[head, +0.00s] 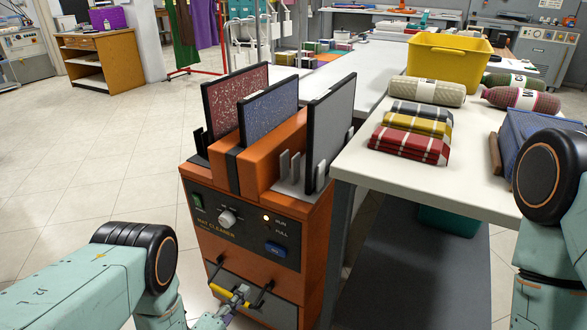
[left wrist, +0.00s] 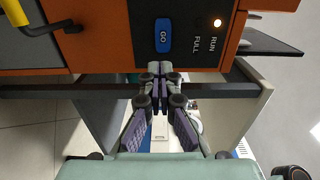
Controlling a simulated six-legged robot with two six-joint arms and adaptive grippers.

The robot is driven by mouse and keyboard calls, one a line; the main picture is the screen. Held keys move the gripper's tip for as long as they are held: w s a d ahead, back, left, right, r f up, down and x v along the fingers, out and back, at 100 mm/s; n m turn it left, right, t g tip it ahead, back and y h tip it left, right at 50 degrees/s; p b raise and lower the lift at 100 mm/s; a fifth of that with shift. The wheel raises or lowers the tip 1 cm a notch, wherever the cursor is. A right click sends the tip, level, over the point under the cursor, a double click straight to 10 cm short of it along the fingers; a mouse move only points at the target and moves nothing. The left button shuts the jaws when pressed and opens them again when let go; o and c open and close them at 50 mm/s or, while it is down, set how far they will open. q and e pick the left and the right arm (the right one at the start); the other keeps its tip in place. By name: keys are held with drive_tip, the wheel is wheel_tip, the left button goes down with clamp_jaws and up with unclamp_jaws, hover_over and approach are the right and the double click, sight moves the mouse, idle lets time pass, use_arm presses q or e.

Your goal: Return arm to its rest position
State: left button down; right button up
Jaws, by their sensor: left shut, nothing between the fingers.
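My left gripper (head: 240,292) is shut and empty in front of the orange mat cleaner (head: 312,225), low at its front in the head view. In the left wrist view its closed fingertips (left wrist: 160,69) show just below the blue GO button (left wrist: 163,35); I cannot tell whether they touch the machine. The yellow-gripped drawer handle (head: 222,290) is partly covered by the gripper in the head view. It also shows in the left wrist view (left wrist: 24,38), apart from the fingers. My right arm enters at the right; its gripper is out of view.
Three mats stand upright on the cleaner, including a blue one (head: 268,117). A white table (head: 380,174) at its right holds folded cloths (head: 415,138), rolled mats (head: 435,91) and a yellow bin (head: 447,64). Open tiled floor (head: 90,170) lies at left.

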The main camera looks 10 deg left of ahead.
use_arm(q)
drive_tip(key=s+a+f+n+g+y, duration=0.2)
drive_tip(key=s+f+n+g+y, duration=0.2)
drive_tip(key=s+f+n+g, duration=0.85)
drive_tip(key=s+r+n+g+y+p, duration=0.1)
drive_tip(key=s+r+n, duration=0.15)
drive_tip(key=s, duration=0.25)
drive_tip(key=s+a+r+n+g+p, duration=0.1)
drive_tip(key=s+r+n, duration=0.15)
drive_tip(key=s, duration=0.35)
drive_tip(key=s+r+n+g+y, duration=0.1)
drive_tip(key=s+r+n, duration=0.15)
drive_tip(key=s, duration=0.25)
wheel_tip(320, 180, up, 9)
drive_tip(key=s+n+g+p, duration=0.1)
drive_tip(key=s+n+p, duration=0.1)
drive_tip(key=shift+s, duration=0.35)
drive_tip(key=shift+a+g, duration=0.1)
drive_tip(key=shift+g, duration=0.15)
